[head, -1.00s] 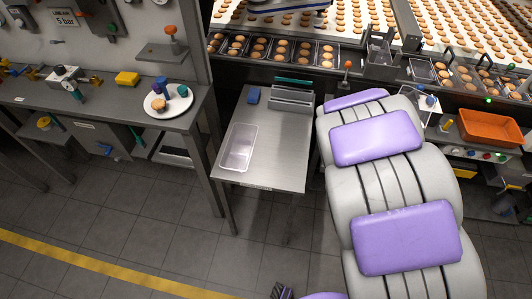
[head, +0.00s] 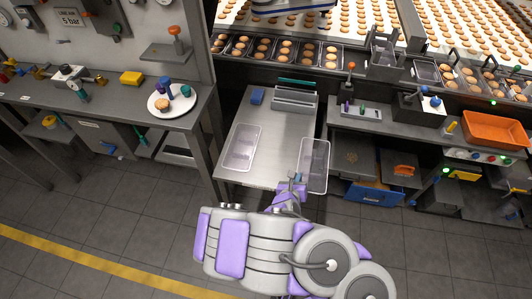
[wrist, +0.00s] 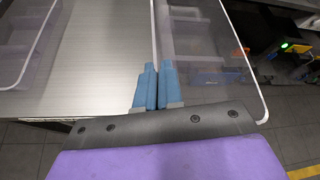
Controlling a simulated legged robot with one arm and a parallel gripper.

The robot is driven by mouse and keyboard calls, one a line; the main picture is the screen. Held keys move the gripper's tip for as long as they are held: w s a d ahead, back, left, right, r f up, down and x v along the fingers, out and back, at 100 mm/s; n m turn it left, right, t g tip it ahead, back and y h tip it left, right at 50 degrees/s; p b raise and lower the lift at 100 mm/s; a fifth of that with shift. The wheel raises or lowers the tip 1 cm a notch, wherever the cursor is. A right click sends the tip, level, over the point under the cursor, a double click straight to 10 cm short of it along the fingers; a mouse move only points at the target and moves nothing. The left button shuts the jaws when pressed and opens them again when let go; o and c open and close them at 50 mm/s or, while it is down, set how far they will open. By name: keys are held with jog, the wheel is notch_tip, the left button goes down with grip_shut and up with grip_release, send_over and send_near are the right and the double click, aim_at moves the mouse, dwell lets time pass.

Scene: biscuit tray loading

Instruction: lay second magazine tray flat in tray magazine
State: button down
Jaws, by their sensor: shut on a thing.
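A clear tray (head: 325,150) is held by its left long rim, over the right edge of the steel table. My gripper (head: 298,178) is shut on that rim. In the wrist view, the blue fingers (wrist: 157,85) pinch the rim, and the clear held tray (wrist: 205,60) extends to their right. Another clear tray (head: 241,160) lies flat on the table's left side; part of it shows at the left of the wrist view (wrist: 15,65). I cannot tell for sure which fixture is the tray magazine; a grey metal frame (head: 384,55) stands by the conveyor.
The steel table (head: 275,145) is bare between the trays. A grey slotted holder (head: 293,100) and a blue block (head: 257,96) stand at its back. A side bench with a control box (head: 412,108) and an orange bin (head: 490,128) are right. Filled trays line the conveyor.

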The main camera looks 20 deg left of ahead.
jog(key=b, duration=0.5)
send_over(265, 165)
jog(key=shift+s+d+f, duration=0.1)
jog(key=shift+f, duration=1.15)
notch_tip(265, 165, down, 3)
jog(key=shift+r+b, duration=0.1)
jog(key=shift+b, duration=0.5)
jog(key=shift+r, duration=0.1)
jog(key=c, duration=1.3)
grip_release()
jog(key=p+v, duration=0.2)
jog(key=v, duration=0.8)
jog(key=shift+s+r, duration=0.2)
jog(key=shift+r, duration=0.05)
jog(key=shift+s+d+r+p, duration=0.1)
jog(key=shift+s+r+p, duration=0.15)
jog(key=shift+s, duration=0.4)
